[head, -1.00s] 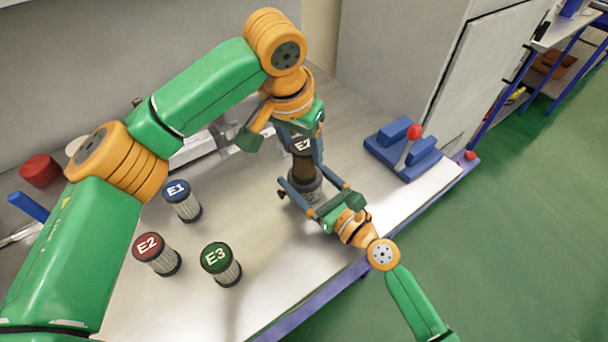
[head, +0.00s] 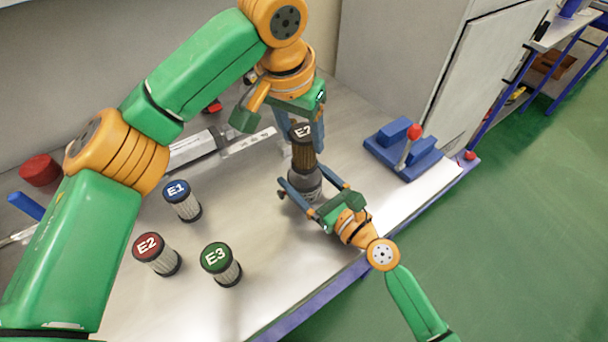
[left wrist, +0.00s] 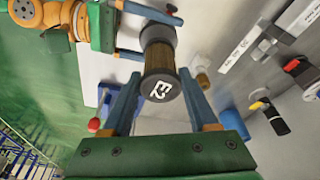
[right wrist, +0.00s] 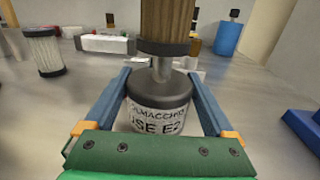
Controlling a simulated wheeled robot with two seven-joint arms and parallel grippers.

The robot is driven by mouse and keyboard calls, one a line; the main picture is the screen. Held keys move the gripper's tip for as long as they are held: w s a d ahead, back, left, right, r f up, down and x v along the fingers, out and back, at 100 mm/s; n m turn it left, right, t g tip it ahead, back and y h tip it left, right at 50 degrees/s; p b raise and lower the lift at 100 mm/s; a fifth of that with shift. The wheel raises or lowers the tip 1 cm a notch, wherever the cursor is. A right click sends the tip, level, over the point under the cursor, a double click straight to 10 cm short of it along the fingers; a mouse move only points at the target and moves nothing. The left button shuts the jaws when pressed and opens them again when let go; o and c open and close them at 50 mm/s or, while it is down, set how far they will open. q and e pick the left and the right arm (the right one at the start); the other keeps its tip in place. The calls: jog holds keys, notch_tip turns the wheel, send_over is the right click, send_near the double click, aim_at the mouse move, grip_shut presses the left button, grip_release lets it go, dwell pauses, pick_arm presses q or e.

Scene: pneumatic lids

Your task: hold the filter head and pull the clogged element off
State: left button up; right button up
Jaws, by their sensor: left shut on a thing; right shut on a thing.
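The clogged element, a brown pleated cylinder with a dark cap marked E2 (head: 303,157), is upright above the filter head. My left gripper (head: 305,136) is shut on its top end; the left wrist view shows the cap (left wrist: 160,88) between the fingers. The filter head (head: 306,184) is a grey cylinder with a label reading "USE E2" (right wrist: 158,118). My right gripper (head: 303,180) is shut around it from the front. In the right wrist view a metal stem (right wrist: 161,68) shows between the element's dark lower rim and the head's top.
Three clean elements stand at the left: blue-capped E1 (head: 182,200), red-capped E2 (head: 156,253) and green-capped E3 (head: 221,263). A blue fixture with a red-knobbed lever (head: 405,150) stands at the right. A red round container (head: 40,170) is at the far left.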

pick_arm(q)
jog(key=shift+r, duration=0.45)
pick_arm(e)
jog(key=shift+f, duration=0.1)
pick_arm(q)
jog(key=shift+r, duration=2.45)
pick_arm(e)
jog(key=o, duration=1.4)
